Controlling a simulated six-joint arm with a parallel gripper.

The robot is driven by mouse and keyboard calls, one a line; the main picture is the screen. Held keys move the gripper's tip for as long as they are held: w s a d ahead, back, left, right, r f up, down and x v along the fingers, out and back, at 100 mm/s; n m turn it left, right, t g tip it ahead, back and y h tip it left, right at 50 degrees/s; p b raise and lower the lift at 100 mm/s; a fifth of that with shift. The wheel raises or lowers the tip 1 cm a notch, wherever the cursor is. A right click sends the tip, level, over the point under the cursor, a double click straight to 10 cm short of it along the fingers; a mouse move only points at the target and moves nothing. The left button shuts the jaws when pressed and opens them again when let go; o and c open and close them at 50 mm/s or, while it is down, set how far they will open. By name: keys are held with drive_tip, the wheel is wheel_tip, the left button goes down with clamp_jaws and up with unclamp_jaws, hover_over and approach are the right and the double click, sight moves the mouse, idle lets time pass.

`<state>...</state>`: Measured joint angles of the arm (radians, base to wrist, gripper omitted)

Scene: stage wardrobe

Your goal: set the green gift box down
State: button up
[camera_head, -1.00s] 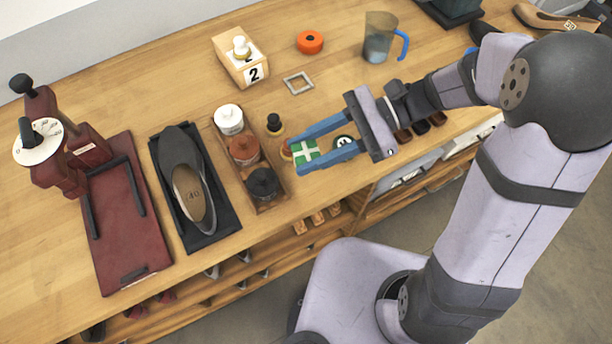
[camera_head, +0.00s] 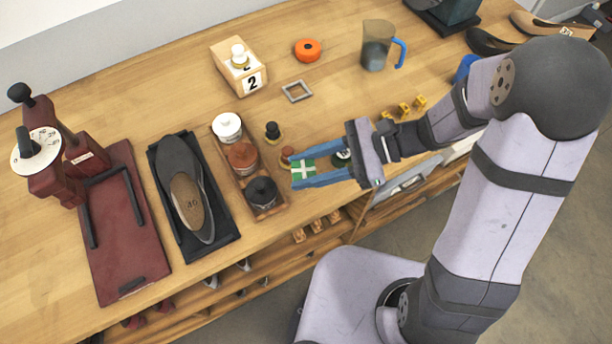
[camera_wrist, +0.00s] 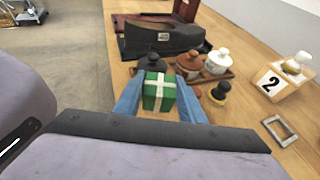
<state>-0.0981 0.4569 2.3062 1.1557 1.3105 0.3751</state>
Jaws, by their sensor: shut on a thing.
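The green gift box (camera_head: 302,172) with a pale ribbon cross is between the blue fingers of my gripper (camera_head: 300,170), which is shut on it. In the wrist view the box (camera_wrist: 159,92) sits upright between the fingertips, with its green top and front showing. It is near the table's front edge, just right of the jar rack. I cannot tell whether its underside touches the table.
A wooden rack (camera_head: 262,211) with white, brown and black jars stands just left of the box. A small dark-topped bottle (camera_head: 273,132) is behind it. A grey square frame (camera_head: 297,91) lies farther back. A black shoe (camera_head: 182,190) rests on a dark tray.

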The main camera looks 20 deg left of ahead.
drive_tip(key=shift+f, duration=2.1)
drive_tip(key=shift+f, duration=0.1)
drive_tip(key=o, duration=1)
drive_tip(key=b+v, duration=0.1)
drive_tip(key=v, duration=1.1)
drive_tip(key=shift+w+b, duration=0.1)
drive_tip(key=shift+b, duration=0.2)
